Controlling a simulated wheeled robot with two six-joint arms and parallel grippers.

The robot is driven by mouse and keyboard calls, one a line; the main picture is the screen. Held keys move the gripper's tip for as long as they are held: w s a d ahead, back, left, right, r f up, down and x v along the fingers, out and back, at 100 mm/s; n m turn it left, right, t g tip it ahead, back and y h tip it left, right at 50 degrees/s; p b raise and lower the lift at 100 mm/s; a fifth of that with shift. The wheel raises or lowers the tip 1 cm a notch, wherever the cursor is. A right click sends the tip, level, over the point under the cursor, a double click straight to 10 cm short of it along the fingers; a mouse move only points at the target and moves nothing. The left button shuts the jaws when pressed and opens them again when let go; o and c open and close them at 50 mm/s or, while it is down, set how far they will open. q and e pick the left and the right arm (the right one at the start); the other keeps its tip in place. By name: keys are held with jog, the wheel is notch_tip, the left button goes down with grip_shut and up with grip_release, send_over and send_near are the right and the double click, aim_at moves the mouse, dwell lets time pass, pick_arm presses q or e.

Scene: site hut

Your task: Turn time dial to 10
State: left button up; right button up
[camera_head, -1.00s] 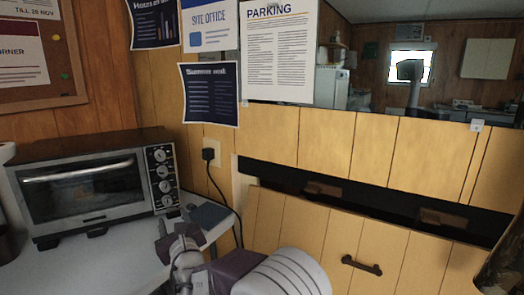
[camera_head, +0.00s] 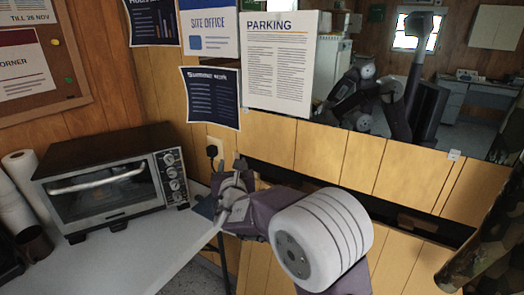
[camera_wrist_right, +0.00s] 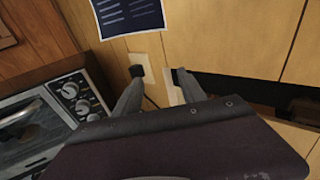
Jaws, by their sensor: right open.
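The toaster oven (camera_head: 100,185) stands on the white counter at the left, its glass door shut. Its column of round dials (camera_head: 174,178) is on the right of its front; which one is the time dial cannot be told. The dials also show at the left of the right wrist view (camera_wrist_right: 75,106). My right gripper (camera_head: 228,172) is just right of the oven, apart from it, with its fingers toward the wall. In the right wrist view its two fingers (camera_wrist_right: 157,76) are spread with nothing between them. My left gripper is not in view.
A wall socket with a black plug (camera_head: 212,151) is behind my right gripper. Paper rolls (camera_head: 20,180) and a dark cup (camera_head: 33,243) stand left of the oven. The counter (camera_head: 130,262) in front of the oven is clear. Posters and a mirror are on the wall above.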

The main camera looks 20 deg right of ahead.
jog(key=s+d+r+m+g+h+p, duration=0.1)
jog(key=s+d+m+g+h+p, duration=0.1)
jog(key=d, duration=0.5)
jog(key=s+m+g+p, duration=0.1)
jog(key=s+m+p, duration=0.1)
jog(key=s+m, duration=0.1)
jog(key=shift+d+m+g+h+p, duration=0.2)
jog(key=shift+m+g+h+p, duration=0.1)
jog(key=shift+d+r, duration=0.1)
jog(key=shift+d, duration=0.05)
